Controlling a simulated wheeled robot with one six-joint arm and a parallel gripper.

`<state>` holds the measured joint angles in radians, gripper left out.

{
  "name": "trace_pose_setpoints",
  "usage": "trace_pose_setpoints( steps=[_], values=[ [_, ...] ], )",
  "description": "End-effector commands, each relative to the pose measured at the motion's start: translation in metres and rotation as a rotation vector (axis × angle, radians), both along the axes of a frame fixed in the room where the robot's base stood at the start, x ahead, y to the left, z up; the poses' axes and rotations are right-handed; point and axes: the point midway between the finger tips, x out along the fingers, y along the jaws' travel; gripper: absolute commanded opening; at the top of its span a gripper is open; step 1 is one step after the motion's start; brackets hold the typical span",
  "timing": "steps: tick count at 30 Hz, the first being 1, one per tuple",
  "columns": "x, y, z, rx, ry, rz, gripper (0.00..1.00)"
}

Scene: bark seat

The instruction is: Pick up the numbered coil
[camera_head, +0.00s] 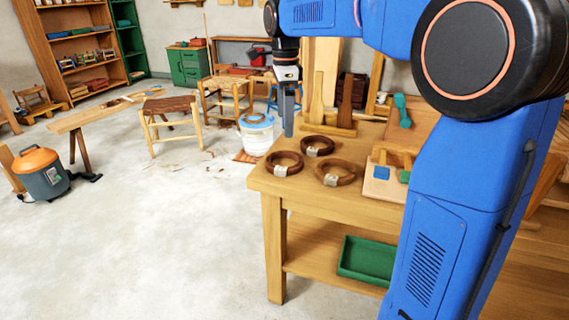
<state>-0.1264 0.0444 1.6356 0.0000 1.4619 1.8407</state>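Three brown ring-shaped coils lie flat on the wooden workbench (385,195): one at the left (297,168), one at the back (328,150) and one at the front right (349,179). Each has a pale tag on its front side. Any numbers on the tags are too small to read, so I cannot tell which coil is the numbered one. My gripper (289,131) points down near the bench's back left edge, behind the left coil and left of the back coil. No coil is in it. Its fingers look narrow from here, and I cannot tell whether they are apart.
A wooden rack with green and blue items (383,188) stands right of the coils. Upright wooden pieces (345,103) stand behind them. A green tray (366,260) sits on the lower shelf. A white bucket (257,140) stands beyond the bench. Floor at the left front is clear.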

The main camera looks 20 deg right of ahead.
Motion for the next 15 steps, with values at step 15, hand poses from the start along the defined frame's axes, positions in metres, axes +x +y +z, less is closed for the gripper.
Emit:
trace_pose_setpoints(
  steps=[15],
  values=[
    [-0.001, 0.0, -0.078, 0.0, 0.001, 0.001, 1.0]
  ],
)
